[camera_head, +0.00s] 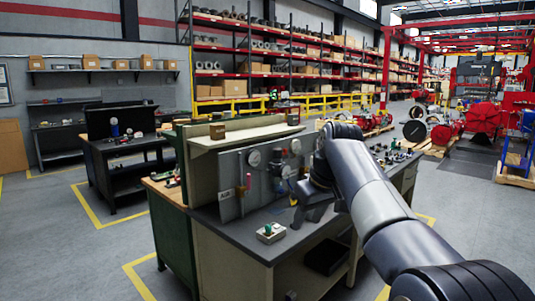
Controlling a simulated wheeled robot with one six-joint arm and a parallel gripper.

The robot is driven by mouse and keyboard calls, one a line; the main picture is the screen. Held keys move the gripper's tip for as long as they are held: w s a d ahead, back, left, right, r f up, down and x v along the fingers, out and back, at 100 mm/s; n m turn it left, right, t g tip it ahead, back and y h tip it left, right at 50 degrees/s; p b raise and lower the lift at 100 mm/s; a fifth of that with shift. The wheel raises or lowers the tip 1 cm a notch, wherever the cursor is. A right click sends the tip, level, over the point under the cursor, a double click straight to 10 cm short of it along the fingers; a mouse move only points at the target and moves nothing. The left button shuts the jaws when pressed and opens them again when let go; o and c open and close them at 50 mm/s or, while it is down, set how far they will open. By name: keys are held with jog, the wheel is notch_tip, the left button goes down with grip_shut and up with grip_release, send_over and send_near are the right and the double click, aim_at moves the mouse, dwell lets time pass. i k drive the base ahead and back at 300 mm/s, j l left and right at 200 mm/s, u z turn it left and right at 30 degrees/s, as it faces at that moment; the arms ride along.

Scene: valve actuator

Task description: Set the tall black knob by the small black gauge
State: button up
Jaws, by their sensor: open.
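A grey upright panel (232,176) stands on the workbench and carries round gauges and small fittings. A white-faced gauge (254,158) is at its upper middle, and another (296,146) is at its upper right. Small dark fittings (276,158) sit between these gauges; I cannot tell which is the tall black knob or the small black gauge. My gripper (314,208) is open, with no object seen in it, in front of the panel's right part. My arm and gripper hide the panel's right end.
The dark benchtop (232,226) holds a small box with a green button (270,232) in front of the panel. A small brown box (217,131) sits on the bench's upper shelf. Another black bench (125,145) stands at left. The floor around is mostly clear.

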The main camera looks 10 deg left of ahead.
aim_at(276, 152)
jog(key=i+l+u, duration=0.15)
jog(key=i+u, duration=0.3)
jog(key=i+l+u, duration=0.25)
jog(key=u, duration=0.15)
jog(key=i+l+u, duration=0.1)
jog(key=i+l, duration=0.25)
jog(key=i+l+u, duration=0.1)
jog(key=i+l, duration=0.25)
jog(key=l, duration=0.15)
jog(key=i+l+u, duration=0.1)
jog(key=i+l, duration=0.25)
jog(key=l, duration=0.15)
jog(key=i+l+u, duration=0.1)
jog(key=i+l, duration=0.2)
jog(key=l, duration=0.2)
jog(key=i+l, duration=0.25)
jog(key=l, duration=0.15)
jog(key=i+l, duration=0.2)
jog(key=l, duration=0.15)
jog(key=i+l, duration=0.25)
jog(key=l, duration=0.15)
jog(key=i+l, duration=0.2)
jog(key=l, duration=0.2)
